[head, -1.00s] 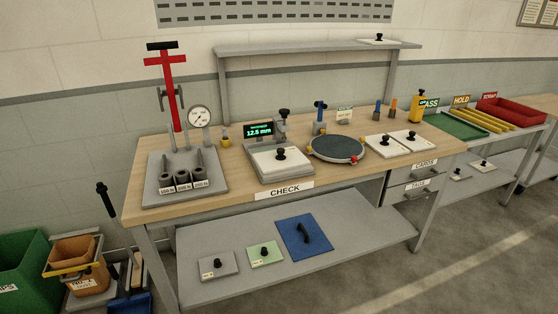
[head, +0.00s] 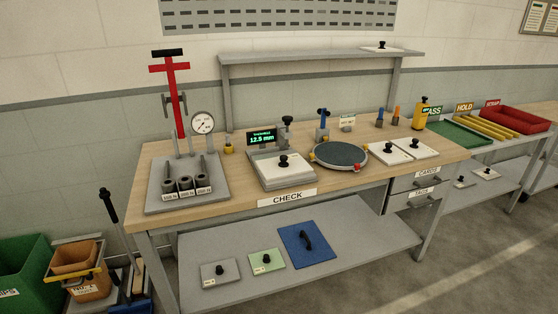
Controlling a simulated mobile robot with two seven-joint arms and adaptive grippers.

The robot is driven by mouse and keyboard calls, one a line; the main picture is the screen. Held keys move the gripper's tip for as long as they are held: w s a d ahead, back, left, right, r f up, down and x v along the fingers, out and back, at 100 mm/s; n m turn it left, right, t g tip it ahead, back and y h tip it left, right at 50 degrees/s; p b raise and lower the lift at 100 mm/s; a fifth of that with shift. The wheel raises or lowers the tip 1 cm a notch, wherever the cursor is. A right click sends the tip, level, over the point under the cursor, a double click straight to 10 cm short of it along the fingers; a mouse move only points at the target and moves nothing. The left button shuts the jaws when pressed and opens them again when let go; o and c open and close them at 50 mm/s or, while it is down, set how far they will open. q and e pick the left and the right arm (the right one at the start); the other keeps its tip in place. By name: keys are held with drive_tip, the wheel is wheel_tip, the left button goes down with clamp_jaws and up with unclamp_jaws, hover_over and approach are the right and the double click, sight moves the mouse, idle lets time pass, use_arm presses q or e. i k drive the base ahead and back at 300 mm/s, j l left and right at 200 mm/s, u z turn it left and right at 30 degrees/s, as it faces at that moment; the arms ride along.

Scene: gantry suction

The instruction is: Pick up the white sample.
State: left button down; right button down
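Several white plates with black knobs are in the head view, and I cannot tell which is the white sample. One (head: 296,176) sits on the measuring device (head: 263,183) in the middle of the wooden bench. Two lie side by side at the bench's right, a left one (head: 381,154) and a right one (head: 424,151). Another (head: 374,49) lies on the raised shelf. Small pale plates (head: 487,174) lie on the right-hand table's lower shelf. Neither of my grippers is in view.
The bench (head: 235,213) also holds a red press (head: 178,105), a dial gauge (head: 202,123) and a round dark turntable (head: 340,155). Grey, green and blue plates lie on its lower shelf (head: 350,250). Bins (head: 20,270) stand at the left. Floor (head: 480,270) is clear at right.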

sight(284, 166)
drive_tip(key=i+l+u, duration=0.1)
drive_tip(key=i+l, duration=0.15)
drive_tip(key=i+l+u, duration=0.1)
drive_tip(key=l, duration=0.25)
drive_tip(key=i+l+u, duration=0.1)
drive_tip(key=i+l, duration=0.2)
drive_tip(key=i+l+u, duration=0.1)
drive_tip(key=i+l, duration=0.15)
drive_tip(key=i+l+u, duration=0.1)
drive_tip(key=l, duration=0.35)
drive_tip(key=i+l+u, duration=0.1)
drive_tip(key=i+l, duration=0.15)
drive_tip(key=l, duration=0.15)
drive_tip(key=i+l+u, duration=0.1)
drive_tip(key=l, duration=0.25)
drive_tip(key=i, duration=0.1)
